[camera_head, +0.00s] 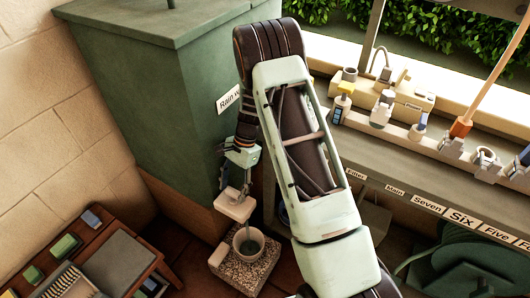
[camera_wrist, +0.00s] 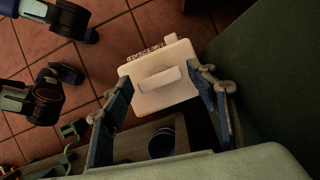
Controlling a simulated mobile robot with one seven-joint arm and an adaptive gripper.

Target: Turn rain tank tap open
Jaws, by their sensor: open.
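The rain tank (camera_head: 150,100) is a tall green box with a lid and a partly hidden "Rain w…" label (camera_head: 228,100). My gripper (camera_head: 236,188) points down beside its front right edge; in the wrist view (camera_wrist: 164,82) its two blue fingers are spread apart. A cream block (camera_head: 237,208) sits just below the fingers. In the wrist view a cream plate with a raised bar (camera_wrist: 158,79) lies between and beyond the fingertips, and nothing is clearly gripped. I cannot tell whether this cream piece is the tap's handle. My arm hides part of the tank front.
A grey pot (camera_head: 248,243) stands on a speckled block (camera_head: 240,275) below the gripper. A small cream block (camera_head: 219,255) is beside it. A wooden bench (camera_head: 125,265) is at lower left. A ledge with small fittings (camera_head: 420,135) and a green reel (camera_head: 465,265) are at right.

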